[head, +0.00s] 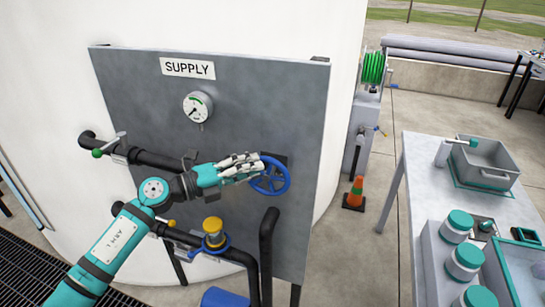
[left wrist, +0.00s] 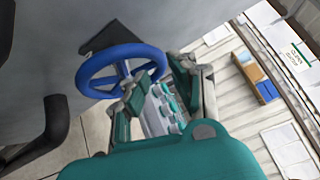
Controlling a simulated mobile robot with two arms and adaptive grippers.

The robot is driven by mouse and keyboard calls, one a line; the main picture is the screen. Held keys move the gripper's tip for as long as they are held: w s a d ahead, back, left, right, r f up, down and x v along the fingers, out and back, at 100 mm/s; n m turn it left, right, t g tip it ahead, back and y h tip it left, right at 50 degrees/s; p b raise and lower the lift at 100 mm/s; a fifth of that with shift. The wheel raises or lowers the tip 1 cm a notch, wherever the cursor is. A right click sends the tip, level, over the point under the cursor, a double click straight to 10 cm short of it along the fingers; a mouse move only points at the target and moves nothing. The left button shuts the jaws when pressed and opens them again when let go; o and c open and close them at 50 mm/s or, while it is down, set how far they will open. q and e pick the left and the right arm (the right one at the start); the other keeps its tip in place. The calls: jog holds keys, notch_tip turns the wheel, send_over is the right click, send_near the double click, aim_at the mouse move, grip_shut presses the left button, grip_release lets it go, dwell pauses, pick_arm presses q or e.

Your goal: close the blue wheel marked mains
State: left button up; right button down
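The blue wheel (head: 271,176) is on the grey panel (head: 130,75), in front of a dark plate at the panel's right side. No "mains" marking on it is readable. The wheel also shows in the left wrist view (left wrist: 98,62), upper left of centre. My left gripper (head: 257,164) is at the wheel's upper left in the head view. In the left wrist view its fingers (left wrist: 152,78) are spread, one overlapping the wheel's lower right and the other just right of the rim. Whether they touch it I cannot tell. My right gripper is out of view.
The panel carries a SUPPLY sign (head: 188,67), a gauge (head: 198,107), black pipes and a yellow-capped fitting (head: 213,231) below my left arm. An orange cone (head: 355,193) stands right of the panel. A table with a grey tote (head: 486,160) and several jars is at the right.

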aim_at(273, 162)
pick_arm(q)
jog(key=x, duration=0.6)
jog(key=shift+p, duration=0.4)
jog(key=shift+c, duration=0.4)
grip_shut()
